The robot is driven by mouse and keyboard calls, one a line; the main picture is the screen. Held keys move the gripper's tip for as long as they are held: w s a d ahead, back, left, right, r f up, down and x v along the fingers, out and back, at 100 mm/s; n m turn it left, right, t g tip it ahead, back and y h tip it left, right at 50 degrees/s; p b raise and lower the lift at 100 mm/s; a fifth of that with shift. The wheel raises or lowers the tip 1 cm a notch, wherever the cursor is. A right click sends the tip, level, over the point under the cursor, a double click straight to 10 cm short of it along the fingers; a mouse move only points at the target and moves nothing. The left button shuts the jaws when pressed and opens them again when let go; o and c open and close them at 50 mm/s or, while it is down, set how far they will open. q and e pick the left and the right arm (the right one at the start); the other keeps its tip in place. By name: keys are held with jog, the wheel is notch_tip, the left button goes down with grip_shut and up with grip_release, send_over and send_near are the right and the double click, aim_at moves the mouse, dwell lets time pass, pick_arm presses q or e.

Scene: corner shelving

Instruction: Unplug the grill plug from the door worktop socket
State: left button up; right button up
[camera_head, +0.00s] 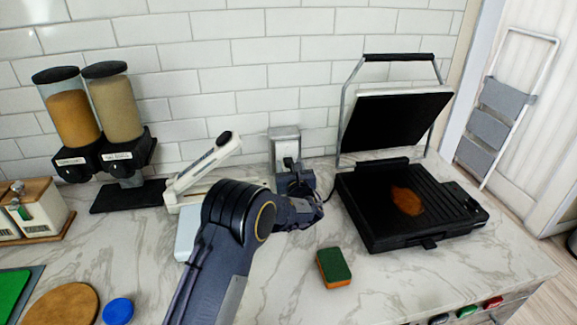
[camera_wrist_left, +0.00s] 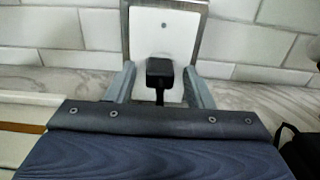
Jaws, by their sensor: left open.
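The grill (camera_head: 412,205) stands open on the right of the worktop, with a brown patch on its ribbed lower plate. The door worktop socket (camera_head: 284,133) is a metal-framed box against the tiled wall; its white face (camera_wrist_left: 163,35) fills the top middle of the left wrist view. The black grill plug (camera_wrist_left: 160,71) sits at the socket's face with its cord hanging below. My left gripper (camera_head: 291,168) is in front of the socket. Its open fingers (camera_wrist_left: 160,85) stand on either side of the plug, with gaps visible. My right gripper is not in view.
A white-handled slicer or press (camera_head: 203,165) stands left of my left arm. A green and orange sponge (camera_head: 333,267) lies in front of the grill. Two dispensers (camera_head: 98,120) stand at the back left. A wooden board (camera_head: 60,304) and blue disc (camera_head: 118,311) lie front left.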

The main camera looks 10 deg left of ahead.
pick_arm(q)
jog(key=shift+w+a, duration=0.1)
jog(key=shift+w, duration=0.15)
jog(key=shift+b, duration=0.3)
dwell(0.4)
jog(key=shift+b, duration=0.55)
dwell(0.5)
grip_shut()
dwell(0.4)
jog(key=shift+s, duration=0.15)
